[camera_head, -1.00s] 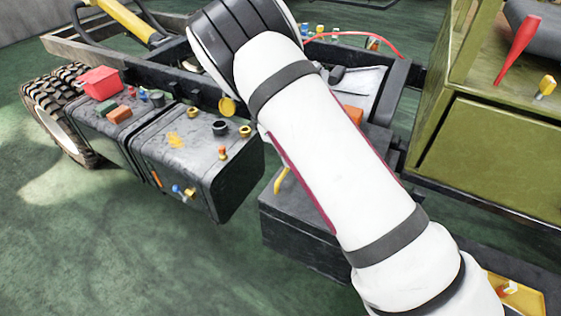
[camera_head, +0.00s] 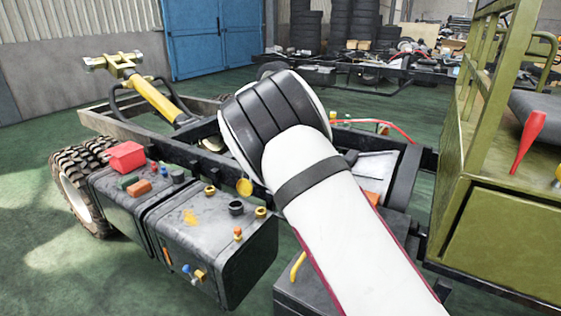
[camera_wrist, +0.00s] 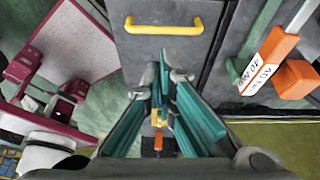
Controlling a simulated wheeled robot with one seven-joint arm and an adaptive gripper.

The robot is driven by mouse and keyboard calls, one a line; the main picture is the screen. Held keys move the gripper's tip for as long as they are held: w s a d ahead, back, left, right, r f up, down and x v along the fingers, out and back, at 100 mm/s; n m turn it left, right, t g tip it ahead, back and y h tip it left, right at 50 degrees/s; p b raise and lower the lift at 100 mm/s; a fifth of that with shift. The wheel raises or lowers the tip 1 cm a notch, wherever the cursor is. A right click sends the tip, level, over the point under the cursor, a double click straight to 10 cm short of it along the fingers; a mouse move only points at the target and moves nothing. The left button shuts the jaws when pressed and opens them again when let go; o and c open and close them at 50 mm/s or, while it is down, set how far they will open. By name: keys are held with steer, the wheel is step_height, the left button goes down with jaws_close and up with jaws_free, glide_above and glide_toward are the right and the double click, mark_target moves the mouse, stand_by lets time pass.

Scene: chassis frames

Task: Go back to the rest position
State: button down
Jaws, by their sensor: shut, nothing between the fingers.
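My gripper (camera_wrist: 165,82) shows in the wrist view with its teal fingers drawn together and nothing held between them. It points toward a grey panel (camera_wrist: 150,45) with a yellow handle (camera_wrist: 163,25) and appears apart from it. In the head view my white and black arm reaches up from the bottom over the chassis frame (camera_head: 140,132), and the gripper is hidden there.
Black tanks (camera_head: 215,235) carry a red box (camera_head: 126,156) and several small caps. A wheel (camera_head: 75,190) stands left. An olive-green body (camera_head: 500,230) with a red-handled tool (camera_head: 532,130) stands close at right. Orange-handled tools (camera_wrist: 268,60) show in the wrist view. Green floor is open at left.

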steer(key=s+d+r+n+t+y+p, duration=0.1)
steer(key=s+d+r+n+y+p, duration=0.1)
steer(key=s+d+r+n, duration=0.5)
steer(key=s+d+r+n+t+y+p, duration=0.1)
steer(key=s+d+r+n+y, duration=0.2)
steer(key=s+r, duration=0.85)
steer(key=s+d+r+n+t+h+p, duration=0.1)
steer(key=s+d+r+n+t, duration=0.1)
steer(key=s+n, duration=0.5)
steer(key=s+d+r+n+t+p, duration=0.2)
steer(key=s+n, duration=0.5)
steer(key=s, duration=0.7)
steer(key=shift+r+n+t+h, duration=0.3)
steer(key=shift+r+h, duration=0.1)
steer(key=shift+r, duration=0.5)
steer(key=shift+s+d, duration=0.1)
steer(key=shift+d, duration=0.05)
